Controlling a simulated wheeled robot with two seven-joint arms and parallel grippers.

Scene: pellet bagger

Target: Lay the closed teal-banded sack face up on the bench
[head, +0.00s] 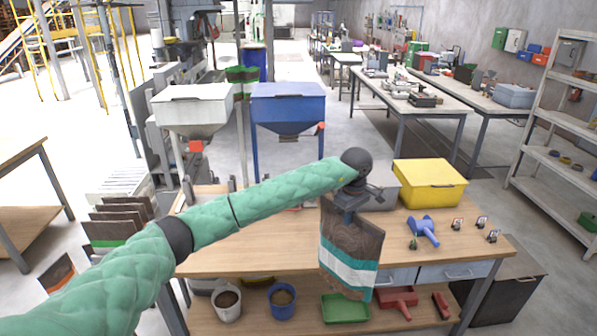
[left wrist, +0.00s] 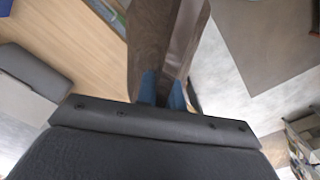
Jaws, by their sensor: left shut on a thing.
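The teal-banded sack (head: 349,254) is brown with a white band and a teal band. It hangs upright below my left gripper (head: 350,206), in front of the front edge of the bench (head: 270,241). My left gripper is shut on the sack's top edge. In the left wrist view the blue fingertips (left wrist: 162,92) pinch the brown sack (left wrist: 152,40), seen from above. The sack's lower end reaches below the bench top's edge in the head view. My right gripper is not in view.
On the bench stand a yellow box (head: 430,184), a blue scoop-like tool (head: 424,229) and small card holders (head: 481,222). The bench top left of the sack is mostly clear. The lower shelf holds a white bucket (head: 227,303), a blue bucket (head: 282,301) and a green tray (head: 345,309).

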